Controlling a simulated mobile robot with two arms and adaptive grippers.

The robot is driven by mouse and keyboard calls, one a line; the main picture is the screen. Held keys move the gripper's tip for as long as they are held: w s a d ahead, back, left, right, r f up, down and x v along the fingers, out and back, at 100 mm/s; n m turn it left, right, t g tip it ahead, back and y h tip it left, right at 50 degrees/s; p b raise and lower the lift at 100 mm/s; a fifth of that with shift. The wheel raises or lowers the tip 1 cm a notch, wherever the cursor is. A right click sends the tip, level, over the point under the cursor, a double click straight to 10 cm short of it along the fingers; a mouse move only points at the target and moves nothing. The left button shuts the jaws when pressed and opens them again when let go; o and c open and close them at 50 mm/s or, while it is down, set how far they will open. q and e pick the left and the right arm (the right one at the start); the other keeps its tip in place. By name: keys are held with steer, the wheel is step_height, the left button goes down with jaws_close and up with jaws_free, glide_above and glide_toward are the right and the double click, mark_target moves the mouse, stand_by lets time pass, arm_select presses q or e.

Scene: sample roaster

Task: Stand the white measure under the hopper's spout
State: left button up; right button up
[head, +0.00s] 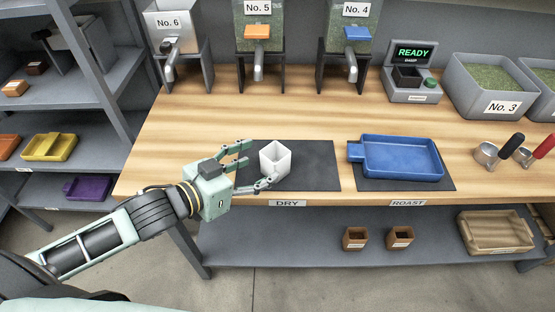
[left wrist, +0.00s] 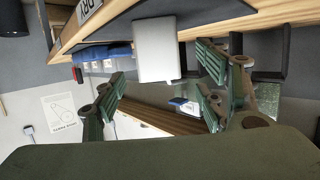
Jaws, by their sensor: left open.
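The white measure (head: 275,160), a small open-topped cup, stands upright on the dark DRY mat (head: 318,165) near the bench's front edge. My left gripper (head: 257,166) is open, coming in from the left, with one finger behind the measure and one in front of it. In the left wrist view the measure (left wrist: 155,50) shows beyond and between the spread fingers (left wrist: 163,82); contact cannot be told. Three hoppers stand at the back: No. 6 (head: 172,22), No. 5 (head: 257,32) and No. 4 (head: 352,32), each with a grey spout. My right gripper is not in view.
A blue tray (head: 402,157) lies on the ROAST mat right of the measure. A READY scale (head: 414,75), a No. 3 bin (head: 490,88) and scoops (head: 487,153) are further right. The wooden bench between mats and hoppers is clear. A shelf (head: 75,125) stands left.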

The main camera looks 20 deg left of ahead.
mark_target(266, 162)
arm_select(q)
steer(key=shift+w+d+f, duration=0.15)
steer(key=shift+w, duration=0.35)
steer(key=shift+w+d, duration=0.2)
steer(key=p+x, duration=0.1)
steer(key=x, duration=0.3)
steer(key=shift+d, duration=0.15)
steer(key=shift+w+d+f, duration=0.15)
steer(key=shift+w+d, duration=0.05)
steer(key=shift+w, duration=0.15)
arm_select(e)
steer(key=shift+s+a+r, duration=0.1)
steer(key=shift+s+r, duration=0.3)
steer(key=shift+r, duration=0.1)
arm_select(q)
steer(key=c, duration=1.3)
steer(key=shift+c, duration=0.4)
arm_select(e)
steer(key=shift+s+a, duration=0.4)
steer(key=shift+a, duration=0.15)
